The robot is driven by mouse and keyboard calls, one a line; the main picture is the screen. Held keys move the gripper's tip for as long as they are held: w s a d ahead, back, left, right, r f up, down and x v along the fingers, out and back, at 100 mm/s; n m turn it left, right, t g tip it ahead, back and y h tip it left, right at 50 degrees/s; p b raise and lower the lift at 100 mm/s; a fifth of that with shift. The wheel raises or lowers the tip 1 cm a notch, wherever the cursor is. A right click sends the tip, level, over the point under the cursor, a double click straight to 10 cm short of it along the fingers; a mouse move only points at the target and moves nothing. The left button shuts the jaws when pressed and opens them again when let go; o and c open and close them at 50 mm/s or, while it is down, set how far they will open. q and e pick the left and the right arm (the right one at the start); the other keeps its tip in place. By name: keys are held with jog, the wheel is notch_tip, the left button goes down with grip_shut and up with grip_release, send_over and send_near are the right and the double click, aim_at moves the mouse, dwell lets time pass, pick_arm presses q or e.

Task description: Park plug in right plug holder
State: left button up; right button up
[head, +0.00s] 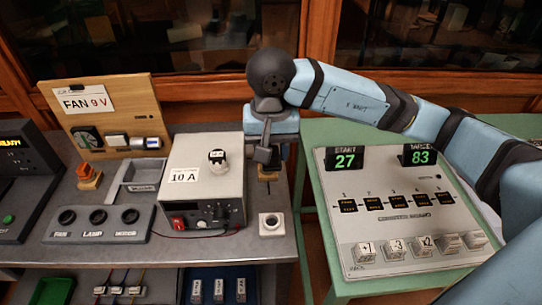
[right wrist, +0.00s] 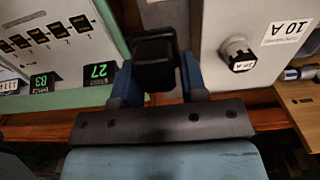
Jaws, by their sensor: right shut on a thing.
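My right gripper (head: 264,160) points down just right of the grey 10 A box, over the bench's back right part. In the right wrist view, its fingers (right wrist: 156,82) are shut on a black block-like plug (right wrist: 155,55). A small tan-orange piece (head: 268,175) shows just below the fingertips, mostly hidden; I cannot tell whether the plug touches it. A white block with a dark round hole (head: 271,224) stands nearer the bench's front, apart from the gripper. My left gripper is not in view.
The 10 A box (head: 199,183) with a black knob on top stands close left of the gripper. A green table (head: 315,232) with a sloped number panel (head: 350,190) is at the right. A FAN 9 V board (head: 130,95) stands at the back left.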

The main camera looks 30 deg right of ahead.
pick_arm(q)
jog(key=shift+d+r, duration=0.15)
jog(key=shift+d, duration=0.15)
